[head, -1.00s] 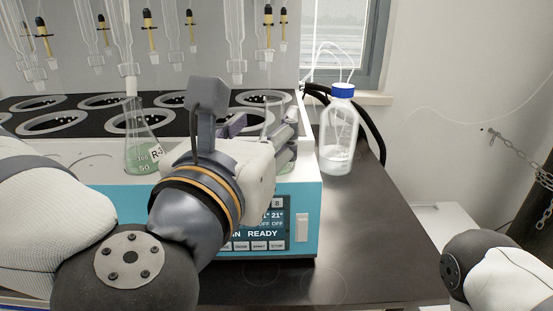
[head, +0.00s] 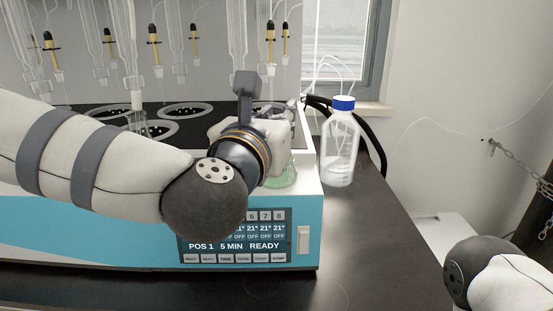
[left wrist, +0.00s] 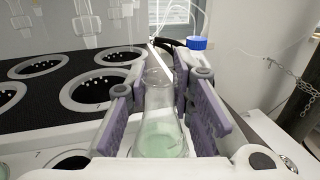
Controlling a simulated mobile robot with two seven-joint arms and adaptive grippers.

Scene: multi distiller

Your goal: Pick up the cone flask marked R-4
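A clear cone flask (left wrist: 158,128) with pale green liquid stands upright between the two purple-padded fingers of my left gripper (left wrist: 160,92) in the left wrist view. The fingers are apart, one on each side of it, and I see no clear grip. In the head view the gripper hides most of this flask; its green base (head: 286,176) shows at the right end of the distiller's front ledge. No label on it is readable. Another flask (head: 139,122) at the left is mostly hidden behind my left arm. My right gripper is out of view.
The distiller (head: 303,215) has a blue front with a display reading READY. Its black top has several ringed holes (left wrist: 98,90), with glassware hanging above. A blue-capped bottle (head: 340,145) with tubes stands close at the right. The dark table is clear at the front right.

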